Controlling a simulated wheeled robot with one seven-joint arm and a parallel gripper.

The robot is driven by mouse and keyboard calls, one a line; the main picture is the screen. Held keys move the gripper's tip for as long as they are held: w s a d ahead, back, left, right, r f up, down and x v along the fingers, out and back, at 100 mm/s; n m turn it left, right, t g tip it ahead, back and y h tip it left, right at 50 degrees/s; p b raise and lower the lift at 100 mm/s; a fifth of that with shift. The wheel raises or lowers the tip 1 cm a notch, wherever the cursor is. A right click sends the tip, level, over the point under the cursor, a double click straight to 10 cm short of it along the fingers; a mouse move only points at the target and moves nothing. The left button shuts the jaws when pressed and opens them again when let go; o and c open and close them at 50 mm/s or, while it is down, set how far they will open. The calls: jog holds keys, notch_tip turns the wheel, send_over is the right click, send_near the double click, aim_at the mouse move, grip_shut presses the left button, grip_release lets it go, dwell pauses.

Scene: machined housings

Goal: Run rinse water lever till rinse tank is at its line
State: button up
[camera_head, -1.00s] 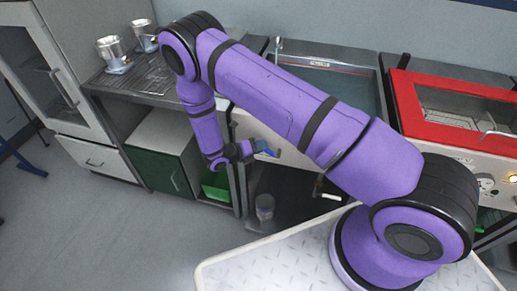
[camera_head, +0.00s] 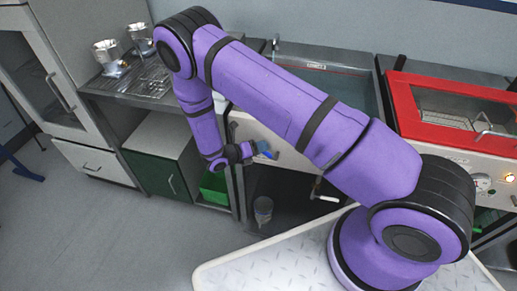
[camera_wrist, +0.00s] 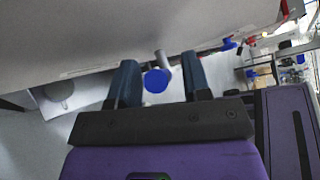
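A sink-like tank (camera_head: 350,92) with greenish water stands behind my arm in the head view. A small label sits on its back wall; I cannot read it or make out a fill line. A blue round-ended lever (camera_wrist: 157,80) on a grey stem projects from the panel under the tank in the wrist view. A bit of blue shows at my gripper in the head view. My gripper (camera_wrist: 160,76) is open, with one dark finger on each side of the blue end. There are visible gaps, and I see no contact.
A red-framed basin (camera_head: 455,100) stands right of the tank. Metal cups (camera_head: 108,55) stand on the drainboard at left, above a green-fronted cabinet (camera_head: 165,170). Another blue knob (camera_wrist: 229,44) shows farther right in the wrist view.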

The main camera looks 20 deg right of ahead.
jog(key=v, duration=1)
jog(key=shift+a+r, duration=0.15)
jog(key=shift+a, duration=0.2)
dwell(1.8)
jog(key=shift+s+d+f+n+t, duration=0.95)
jog(key=shift+s+f+n+t, duration=1)
jog(key=shift+t, duration=1.85)
jog(key=x, duration=1)
jog(key=shift+d+r, duration=0.3)
jog(key=shift+d, duration=0.05)
grip_shut()
